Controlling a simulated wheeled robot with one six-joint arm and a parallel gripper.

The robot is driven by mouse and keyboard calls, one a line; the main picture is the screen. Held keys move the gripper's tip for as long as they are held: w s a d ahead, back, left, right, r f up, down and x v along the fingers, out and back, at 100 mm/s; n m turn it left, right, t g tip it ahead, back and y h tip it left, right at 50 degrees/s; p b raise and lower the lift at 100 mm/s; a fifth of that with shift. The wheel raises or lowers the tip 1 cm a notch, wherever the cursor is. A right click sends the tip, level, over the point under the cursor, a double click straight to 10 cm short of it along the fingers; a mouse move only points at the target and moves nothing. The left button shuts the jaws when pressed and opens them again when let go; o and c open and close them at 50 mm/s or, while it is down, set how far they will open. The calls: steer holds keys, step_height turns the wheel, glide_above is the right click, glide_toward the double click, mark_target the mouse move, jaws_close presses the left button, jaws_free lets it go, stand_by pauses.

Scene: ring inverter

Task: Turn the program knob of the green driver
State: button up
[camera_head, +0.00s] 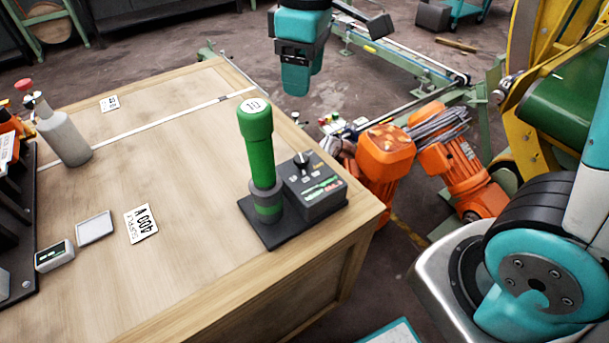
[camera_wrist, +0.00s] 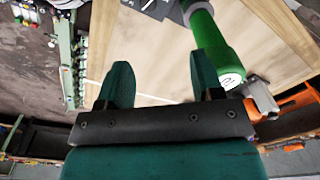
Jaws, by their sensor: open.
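The green driver (camera_head: 258,145) stands upright on a dark base near the right corner of the wooden table in the head view. A dark control box (camera_head: 315,190) sits beside it on the same base, with a black program knob (camera_head: 301,161) on its top. My gripper (camera_head: 295,85) hangs above and beyond the driver, apart from it, past the table's far edge. In the wrist view my gripper (camera_wrist: 155,85) has its two green fingers spread with nothing between them. The driver (camera_wrist: 212,45) shows just right of the fingers there. The knob is not clear in the wrist view.
The wooden table (camera_head: 180,180) has a white card (camera_head: 141,223), a small grey tray (camera_head: 95,228) and a grey bottle (camera_head: 63,135) on its left. Orange robot parts (camera_head: 385,155) stand on the floor beyond its right edge. The table's middle is clear.

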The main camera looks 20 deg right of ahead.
step_height(320, 180, down, 3)
steer(key=w, duration=0.2)
steer(key=b, duration=0.3)
glide_toward(301, 158)
step_height(301, 158, down, 9)
steer(key=shift+a+r, duration=0.1)
steer(key=shift+a, duration=0.05)
steer(key=c, duration=0.9)
